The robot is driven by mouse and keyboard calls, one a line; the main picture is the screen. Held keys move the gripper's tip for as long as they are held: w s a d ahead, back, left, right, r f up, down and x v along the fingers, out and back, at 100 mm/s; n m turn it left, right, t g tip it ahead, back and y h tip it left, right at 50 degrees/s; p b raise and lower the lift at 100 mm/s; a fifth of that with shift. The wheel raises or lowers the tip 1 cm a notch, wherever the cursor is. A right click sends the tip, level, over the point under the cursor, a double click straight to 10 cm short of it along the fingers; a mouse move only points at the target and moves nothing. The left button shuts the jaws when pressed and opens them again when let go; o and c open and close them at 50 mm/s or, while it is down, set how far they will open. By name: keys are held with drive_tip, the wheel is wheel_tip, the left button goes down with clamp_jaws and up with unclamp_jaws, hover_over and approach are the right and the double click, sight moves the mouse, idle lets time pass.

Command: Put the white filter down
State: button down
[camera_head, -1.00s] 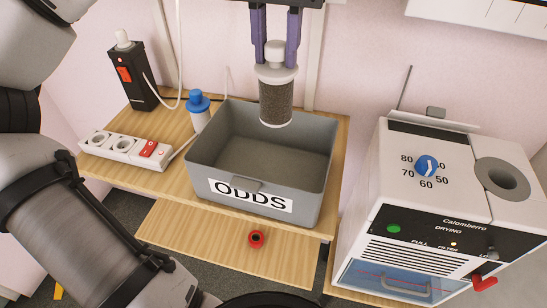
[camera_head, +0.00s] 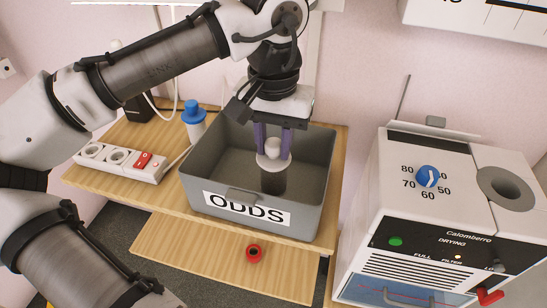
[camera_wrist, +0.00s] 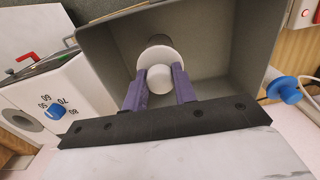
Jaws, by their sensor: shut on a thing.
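The white filter (camera_head: 273,178) has a white cap with a round knob and a dark mesh body. It is upright inside the grey ODDS bin (camera_head: 318,188). My gripper (camera_head: 273,147) points down into the bin, its purple fingers shut on the filter's knob. In the wrist view the filter's white cap (camera_wrist: 152,56) sits between the purple fingers (camera_wrist: 160,82), with the bin's grey walls (camera_wrist: 215,45) around it. I cannot tell whether the filter's lower end touches the bin floor.
A white dryer (camera_head: 440,210) with a blue dial stands to the right. A power strip (camera_head: 118,158) and a blue-capped bottle (camera_head: 193,120) are left of the bin. A red ring (camera_head: 254,253) lies on the lower shelf. The bin looks otherwise empty.

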sight(274, 160)
drive_tip(key=shift+f, duration=2.05)
drive_tip(key=shift+f, duration=0.1)
drive_tip(key=c, duration=1.1)
unclamp_jaws()
wheel_tip(274, 160, up, 12)
drive_tip(key=shift+r, duration=0.25)
